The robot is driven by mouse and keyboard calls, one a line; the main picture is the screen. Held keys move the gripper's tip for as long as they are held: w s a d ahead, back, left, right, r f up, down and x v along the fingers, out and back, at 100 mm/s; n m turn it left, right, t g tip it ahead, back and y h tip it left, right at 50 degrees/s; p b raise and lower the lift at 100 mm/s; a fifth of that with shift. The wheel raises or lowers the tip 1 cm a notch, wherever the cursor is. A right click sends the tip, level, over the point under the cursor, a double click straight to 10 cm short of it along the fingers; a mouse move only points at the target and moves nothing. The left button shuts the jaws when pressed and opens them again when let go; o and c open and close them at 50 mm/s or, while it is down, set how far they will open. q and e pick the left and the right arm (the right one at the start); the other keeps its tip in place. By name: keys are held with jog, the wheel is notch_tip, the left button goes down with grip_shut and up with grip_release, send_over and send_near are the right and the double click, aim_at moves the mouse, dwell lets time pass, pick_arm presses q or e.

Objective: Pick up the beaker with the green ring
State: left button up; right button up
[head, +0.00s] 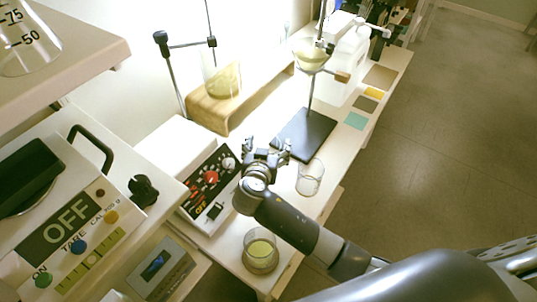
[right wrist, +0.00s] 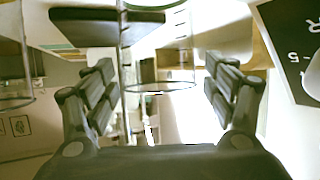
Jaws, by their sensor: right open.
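In the right wrist view a clear beaker (right wrist: 157,60) with a green band at the top edge of the picture shows between the spread fingers. Neither finger visibly touches it. My right gripper (right wrist: 157,88) is open; in the head view it (head: 266,146) is above the bench, between the control panel and the dark stand base. I cannot clearly match the green-banded beaker to one in the head view, where the gripper may hide it. My left gripper is not in view.
An empty clear beaker (head: 310,178) stands right of the gripper, and one with yellow-green liquid (head: 261,252) stands nearer. A beaker (head: 221,78) stands on a wooden shelf (head: 207,111). The dark stand base (head: 304,136) and control panel (head: 211,182) flank the gripper.

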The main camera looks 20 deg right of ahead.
jog(key=shift+w+d+f, duration=0.2)
jog(key=shift+w, duration=0.15)
jog(key=c, duration=1.5)
